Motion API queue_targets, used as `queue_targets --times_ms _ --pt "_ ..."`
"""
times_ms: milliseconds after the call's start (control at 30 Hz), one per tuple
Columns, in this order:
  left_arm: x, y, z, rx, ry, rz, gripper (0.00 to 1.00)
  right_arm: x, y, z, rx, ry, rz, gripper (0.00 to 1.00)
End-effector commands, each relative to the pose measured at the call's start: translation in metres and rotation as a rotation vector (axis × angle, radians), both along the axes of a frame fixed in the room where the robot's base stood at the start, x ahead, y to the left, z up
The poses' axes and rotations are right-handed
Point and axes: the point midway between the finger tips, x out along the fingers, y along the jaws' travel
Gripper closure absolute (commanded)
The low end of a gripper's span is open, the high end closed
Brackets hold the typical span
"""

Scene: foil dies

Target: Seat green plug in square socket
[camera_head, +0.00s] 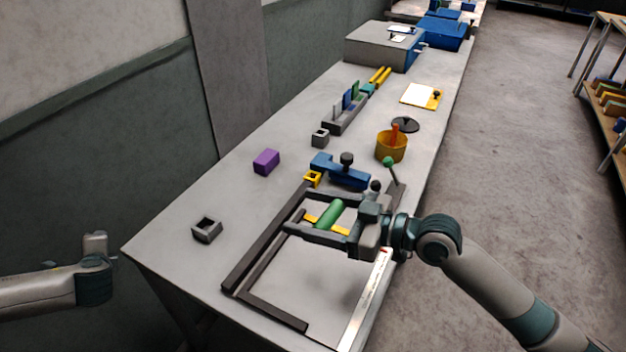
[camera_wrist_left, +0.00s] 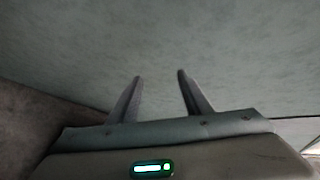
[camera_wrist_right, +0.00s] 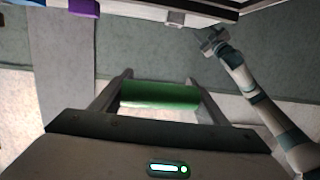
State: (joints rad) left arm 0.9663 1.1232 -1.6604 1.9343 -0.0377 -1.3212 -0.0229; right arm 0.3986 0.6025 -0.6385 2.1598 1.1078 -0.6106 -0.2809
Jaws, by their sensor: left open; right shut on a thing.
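The green plug (camera_head: 329,214) is a cylinder held between the two fingers of my right gripper (camera_head: 299,212), above the near part of the table. It also shows spanning both fingers in the right wrist view (camera_wrist_right: 160,95). A grey block with a square opening (camera_head: 207,231) stands near the table's left front corner, apart from the plug. A smaller grey block with a square opening (camera_head: 320,138) stands farther back, and a yellow square ring (camera_head: 313,179) is near the blue clamp. My left gripper (camera_wrist_left: 160,76) is open and empty, left of the table.
A dark frame (camera_head: 258,250) lies under my right gripper. A blue clamp (camera_head: 340,171), purple block (camera_head: 266,161), yellow cup (camera_head: 391,147) and grey rack (camera_head: 345,114) stand behind it. The table between the purple block and the near grey block is clear.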

Motion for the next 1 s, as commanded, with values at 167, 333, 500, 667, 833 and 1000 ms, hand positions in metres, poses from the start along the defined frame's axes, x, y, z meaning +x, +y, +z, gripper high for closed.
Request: queue_targets --times_ms 167,333,500,667,833,1000 --pt "0.028 -0.042 0.054 0.101 0.050 -0.131 0.55 0.000 0.000 0.000 0.000 0.000 0.000 0.55" --pt "0.053 -0.114 0.089 0.157 0.169 -0.291 0.55 0.000 0.000 0.000 0.000 0.000 0.000 0.55" --pt "0.064 -0.191 0.119 0.201 0.289 -0.481 0.55 0.000 0.000 0.000 0.000 0.000 0.000 0.55" --pt "0.062 -0.264 0.149 0.254 0.390 -0.687 0.55 0.000 0.000 0.000 0.000 0.000 0.000 0.55" --pt "0.046 -0.338 0.185 0.337 0.481 -0.937 0.55 0.000 0.000 0.000 0.000 0.000 0.000 0.55" --pt "0.015 -0.406 0.222 0.451 0.554 -1.214 0.55 0.000 0.000 0.000 0.000 0.000 0.000 0.55"
